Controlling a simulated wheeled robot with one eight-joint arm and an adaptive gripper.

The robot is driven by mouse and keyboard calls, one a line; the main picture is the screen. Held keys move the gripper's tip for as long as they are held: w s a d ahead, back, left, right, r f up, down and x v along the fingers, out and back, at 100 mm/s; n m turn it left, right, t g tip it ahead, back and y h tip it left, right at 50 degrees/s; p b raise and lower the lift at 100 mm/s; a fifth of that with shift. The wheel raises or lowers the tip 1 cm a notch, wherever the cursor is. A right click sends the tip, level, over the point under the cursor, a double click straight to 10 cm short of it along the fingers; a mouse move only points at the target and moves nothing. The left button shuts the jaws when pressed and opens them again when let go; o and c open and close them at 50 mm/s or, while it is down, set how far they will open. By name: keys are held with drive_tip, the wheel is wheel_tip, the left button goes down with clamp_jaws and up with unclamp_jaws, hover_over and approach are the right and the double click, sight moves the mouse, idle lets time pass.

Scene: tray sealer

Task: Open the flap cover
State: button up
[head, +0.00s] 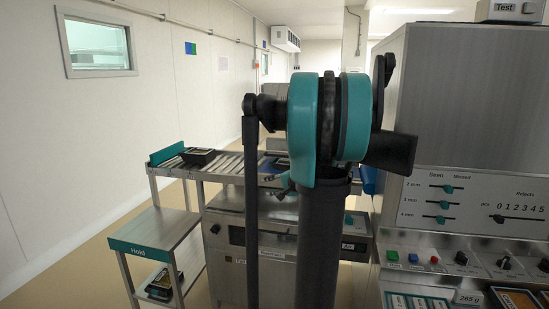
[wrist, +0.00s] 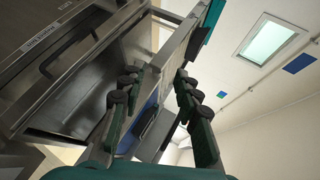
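My gripper (wrist: 158,80) is open in the wrist view, its two dark green fingers with black pads spread apart and nothing seen between them. A steel machine (wrist: 75,88) fills the left of that view, tilted, with a labelled front edge (wrist: 45,38) and a dark bar-like handle (wrist: 58,66). The left finger overlaps the machine's edge; I cannot tell whether it touches. Which panel is the flap cover is not clear. In the head view the steel machine (head: 225,262) stands behind my arm, which hides its middle and my gripper.
A roller conveyor (head: 222,168) with a black tray (head: 199,156) runs behind. A steel "Hold" table (head: 165,232) stands at left, with trays on its lower shelf. A control cabinet (head: 470,90) with sliders and knobs stands close at right. The floor at far left is clear.

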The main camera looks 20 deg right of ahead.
sight(275, 155)
drive_tip(key=w+d+r+m+t+h, duration=0.1)
drive_tip(key=w+d+r+m+t, duration=0.15)
drive_tip(key=d, duration=0.45)
drive_tip(key=w+d+r+m+t+h, duration=0.1)
drive_tip(key=w+d+r+m, duration=0.25)
drive_tip(key=d, duration=0.35)
drive_tip(key=shift+n, duration=0.5)
drive_tip(key=x, duration=1.1)
drive_tip(key=r+x, duration=0.1)
drive_tip(key=x, duration=0.4)
drive_tip(key=shift+w+a, duration=0.3)
clamp_jaws()
